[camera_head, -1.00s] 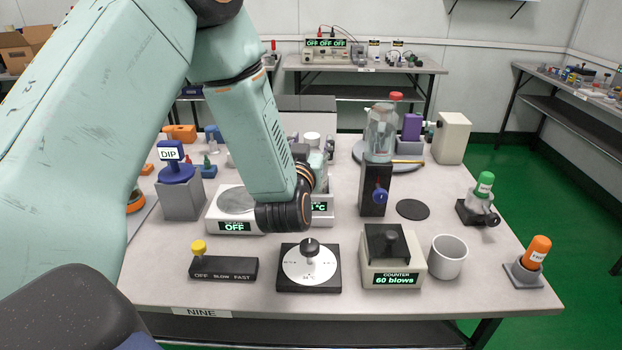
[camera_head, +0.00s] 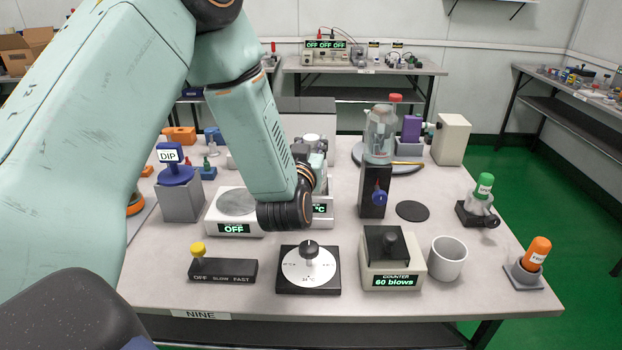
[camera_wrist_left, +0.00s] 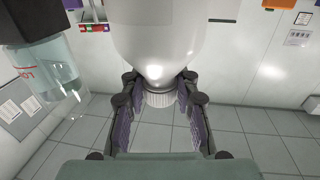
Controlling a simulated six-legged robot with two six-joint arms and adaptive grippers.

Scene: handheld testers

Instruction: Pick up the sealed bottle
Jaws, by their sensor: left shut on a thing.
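A smooth, pale bottle (camera_wrist_left: 157,40) with a white ribbed cap (camera_wrist_left: 160,98) fills the top middle of the left wrist view. My left gripper (camera_wrist_left: 161,108) has its two dark, purple-padded fingers on either side of the cap and is shut on the bottle there. In the head view my left arm comes down over the table, and its wrist hides most of the fingers and the bottle. Whether the bottle touches the table cannot be told. My right gripper does not show.
A white scale (camera_head: 236,205) reading OFF is left of my wrist. A dial (camera_head: 308,268), a blow counter (camera_head: 392,262) and a grey cup (camera_head: 448,258) stand in front.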

